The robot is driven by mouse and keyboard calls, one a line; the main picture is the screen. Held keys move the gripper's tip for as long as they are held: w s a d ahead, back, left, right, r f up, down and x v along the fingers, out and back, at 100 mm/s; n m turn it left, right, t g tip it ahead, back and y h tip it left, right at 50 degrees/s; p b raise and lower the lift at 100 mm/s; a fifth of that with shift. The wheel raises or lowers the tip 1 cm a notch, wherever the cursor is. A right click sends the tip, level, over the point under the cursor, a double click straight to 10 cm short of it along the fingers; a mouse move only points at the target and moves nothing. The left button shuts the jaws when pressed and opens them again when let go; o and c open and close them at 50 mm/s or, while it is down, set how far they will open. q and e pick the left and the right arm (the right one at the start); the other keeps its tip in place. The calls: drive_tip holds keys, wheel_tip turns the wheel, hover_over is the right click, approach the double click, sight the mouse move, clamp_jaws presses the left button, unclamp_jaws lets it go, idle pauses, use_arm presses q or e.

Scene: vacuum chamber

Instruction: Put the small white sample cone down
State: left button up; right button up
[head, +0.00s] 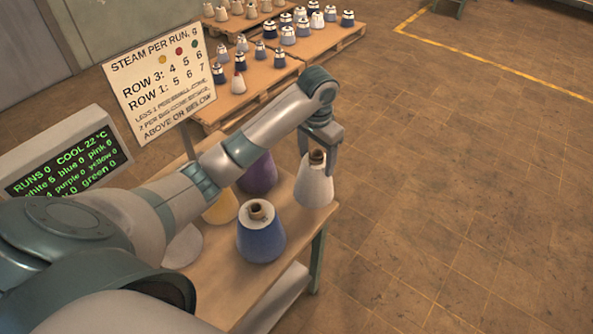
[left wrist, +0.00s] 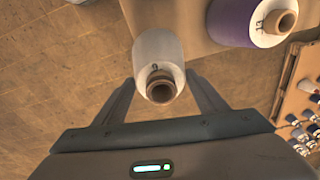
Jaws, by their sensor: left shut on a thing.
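My left gripper (head: 320,150) is shut on a white cone (head: 314,186) with a brown core at its top. The cone is upright at the right end of the wooden table (head: 285,200). I cannot tell whether its base touches the table top. In the left wrist view the white cone (left wrist: 158,55) is between the two fingers of my left gripper (left wrist: 160,88), near the table edge. My right gripper is not in view.
A blue cone (head: 261,235), a purple cone (head: 258,174) and a yellow cone (head: 221,207) stand on the same table. A sign (head: 160,80) and a display (head: 62,165) stand at the left. Pallets (head: 235,103) with several small cones are behind.

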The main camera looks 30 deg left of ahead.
use_arm(q)
drive_tip(key=a, duration=0.1)
drive_tip(key=s+a+f+p, duration=0.1)
drive_tip(key=a+f+p, duration=0.1)
drive_tip(key=a, duration=0.1)
drive_tip(key=shift+s+f, duration=0.1)
drive_tip(key=shift+s, duration=0.25)
drive_tip(key=shift+s+a+f, duration=0.2)
drive_tip(key=shift+a+f, duration=0.15)
drive_tip(key=shift+a, duration=0.05)
drive_tip(key=shift+f, duration=0.1)
